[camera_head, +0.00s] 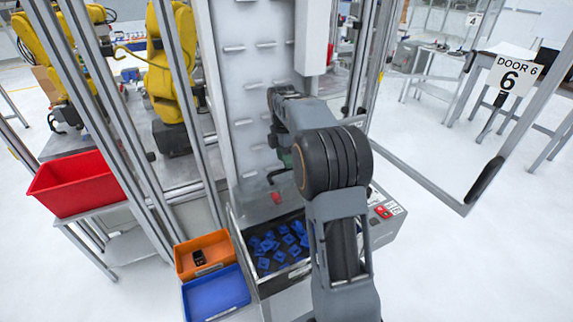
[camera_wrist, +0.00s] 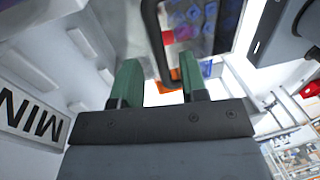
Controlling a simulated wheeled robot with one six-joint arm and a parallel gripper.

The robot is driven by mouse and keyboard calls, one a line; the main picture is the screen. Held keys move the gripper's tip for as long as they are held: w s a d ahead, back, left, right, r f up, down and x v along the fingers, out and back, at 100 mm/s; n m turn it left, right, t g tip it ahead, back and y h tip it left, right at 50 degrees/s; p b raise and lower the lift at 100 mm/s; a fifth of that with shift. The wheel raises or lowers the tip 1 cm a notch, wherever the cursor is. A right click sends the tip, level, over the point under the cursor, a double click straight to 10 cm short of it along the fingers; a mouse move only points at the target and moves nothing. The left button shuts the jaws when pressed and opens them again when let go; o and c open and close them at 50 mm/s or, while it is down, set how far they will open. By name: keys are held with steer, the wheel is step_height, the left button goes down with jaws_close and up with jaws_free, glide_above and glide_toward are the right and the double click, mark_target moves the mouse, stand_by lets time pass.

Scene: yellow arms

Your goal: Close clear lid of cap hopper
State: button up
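The cap hopper (camera_head: 252,268) is an open-topped grey box with several blue caps (camera_head: 275,245) inside. A clear panel, apparently the lid (camera_head: 250,207), stands at the hopper's back; its edges and exact tilt are hard to make out. A black bar handle (camera_head: 272,178) shows by the panel. My gripper (camera_head: 287,158) is just above the handle, partly hidden by my arm. In the wrist view, the green fingers of my gripper (camera_wrist: 160,80) are apart, and the black handle (camera_wrist: 154,32) shows in the gap between them. I cannot tell whether they touch it.
An orange bin (camera_head: 183,262) and a blue bin (camera_head: 195,303) sit left of the hopper. A red bin (camera_head: 75,168) stands farther left. A panel with red buttons (camera_head: 384,211) is at the right. Metal frame posts and a white back panel (camera_head: 258,65) stand behind.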

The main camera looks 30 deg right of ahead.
steer(key=shift+s+f, duration=0.2)
steer(key=shift+f, duration=1)
jaws_close()
